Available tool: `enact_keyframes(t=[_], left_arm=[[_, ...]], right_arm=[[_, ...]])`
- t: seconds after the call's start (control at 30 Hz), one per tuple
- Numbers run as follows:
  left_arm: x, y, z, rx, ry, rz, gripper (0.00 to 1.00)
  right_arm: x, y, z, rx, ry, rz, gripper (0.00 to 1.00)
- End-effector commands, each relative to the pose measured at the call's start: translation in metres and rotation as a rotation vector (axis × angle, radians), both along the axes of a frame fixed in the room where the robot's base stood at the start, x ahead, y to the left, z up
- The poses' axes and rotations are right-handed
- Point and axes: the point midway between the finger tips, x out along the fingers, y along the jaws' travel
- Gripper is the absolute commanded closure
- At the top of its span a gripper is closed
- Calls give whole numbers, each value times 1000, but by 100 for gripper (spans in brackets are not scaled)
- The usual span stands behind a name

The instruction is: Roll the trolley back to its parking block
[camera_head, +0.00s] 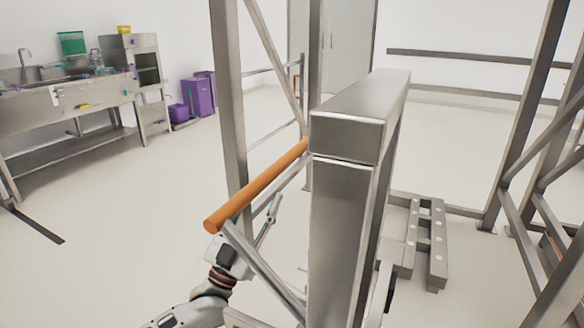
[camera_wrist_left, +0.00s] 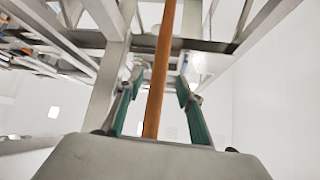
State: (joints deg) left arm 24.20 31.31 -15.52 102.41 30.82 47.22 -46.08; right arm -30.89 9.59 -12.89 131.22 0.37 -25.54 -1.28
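An orange handle bar (camera_head: 258,187) slants across the middle of the head view, carried on thin steel struts of what looks like the trolley (camera_head: 262,268). Most of the trolley is hidden behind a tall steel column. My left gripper (camera_head: 268,219) is just below and behind the bar. In the left wrist view the orange bar (camera_wrist_left: 160,70) runs between the teal-padded fingers of the left gripper (camera_wrist_left: 160,88). The fingers are spread, with gaps on both sides of the bar. I cannot tell which thing is the parking block. My right gripper is not in view.
The steel column (camera_head: 345,215) stands close in front. A low steel frame with light studs (camera_head: 427,240) lies on the floor to its right. Steel posts (camera_head: 525,120) stand at the far right. A sink bench (camera_head: 65,105) and purple bins (camera_head: 197,97) are back left.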

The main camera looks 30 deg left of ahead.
Motion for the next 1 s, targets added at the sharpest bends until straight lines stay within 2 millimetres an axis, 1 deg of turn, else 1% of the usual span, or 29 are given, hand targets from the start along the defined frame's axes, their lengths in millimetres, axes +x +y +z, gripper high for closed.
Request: enact_keyframes(t=[0.17, 0.4, 0.6, 0.77, 1.0], left_arm=[[5, 1, 6, -10, 4, 4, 63], [31, -3, 32, -9, 2, 4, 63], [49, -5, 48, -9, 4, 3, 63], [55, -6, 53, -8, 5, 3, 63], [55, -6, 53, -9, 6, 3, 63]], right_arm=[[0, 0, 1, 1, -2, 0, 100], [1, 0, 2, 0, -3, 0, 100], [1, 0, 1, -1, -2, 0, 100], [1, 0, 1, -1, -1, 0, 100], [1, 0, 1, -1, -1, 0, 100]])
